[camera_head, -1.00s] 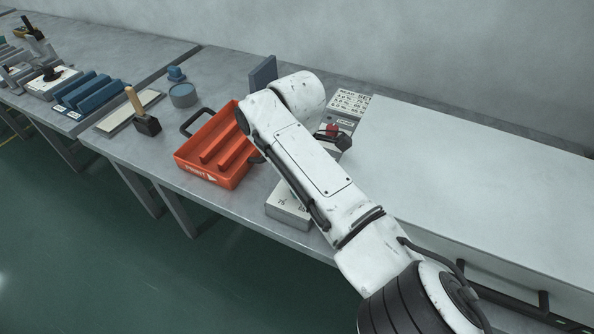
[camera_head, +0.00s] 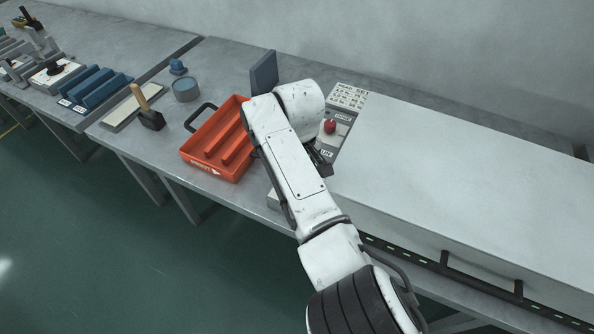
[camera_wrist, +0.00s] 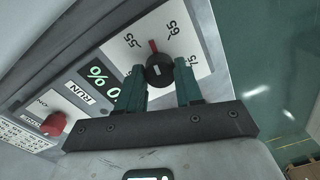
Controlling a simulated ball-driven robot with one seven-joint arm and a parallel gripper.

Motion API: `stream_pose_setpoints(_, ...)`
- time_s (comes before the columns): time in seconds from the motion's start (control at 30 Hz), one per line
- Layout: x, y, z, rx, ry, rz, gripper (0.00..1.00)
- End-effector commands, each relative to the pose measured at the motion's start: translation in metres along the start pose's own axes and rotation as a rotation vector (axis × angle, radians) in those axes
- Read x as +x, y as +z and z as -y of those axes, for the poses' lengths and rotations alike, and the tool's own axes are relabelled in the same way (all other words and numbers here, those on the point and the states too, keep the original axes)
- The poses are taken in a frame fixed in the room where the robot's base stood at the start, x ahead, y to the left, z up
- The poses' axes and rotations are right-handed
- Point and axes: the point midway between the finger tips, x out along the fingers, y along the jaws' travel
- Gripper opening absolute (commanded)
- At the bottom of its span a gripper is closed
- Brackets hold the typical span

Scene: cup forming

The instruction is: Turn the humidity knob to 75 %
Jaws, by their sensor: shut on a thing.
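The humidity knob (camera_wrist: 160,72) is a round dark knob with a red pointer, on a pale dial plate (camera_wrist: 207,52) in the wrist view. Its pointer aims toward the top of that view, between the 55 and 65 labels. My gripper (camera_wrist: 161,80) has its two dark green fingers on either side of the knob, shut on it. A display (camera_wrist: 97,72) with green characters shows a % sign; its number is partly hidden by the left finger. In the head view my arm covers the knob.
A red button (camera_wrist: 54,123) sits beside the display and also shows in the head view (camera_head: 329,126). An orange tray (camera_head: 192,158) stands left of my arm. A long pale housing (camera_head: 450,170) fills the right side.

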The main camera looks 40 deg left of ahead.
Motion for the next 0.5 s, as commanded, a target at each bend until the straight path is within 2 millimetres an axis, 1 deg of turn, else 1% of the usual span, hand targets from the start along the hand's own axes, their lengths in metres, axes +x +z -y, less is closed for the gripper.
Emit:
stream_pose_setpoints(0.03,-0.0028,0.0,-0.0001,0.045,0.0,-0.001,0.05)
stream_pose_setpoints(0.5,-0.0024,0.0003,-0.0004,0.491,0.0,-0.013,0.05)
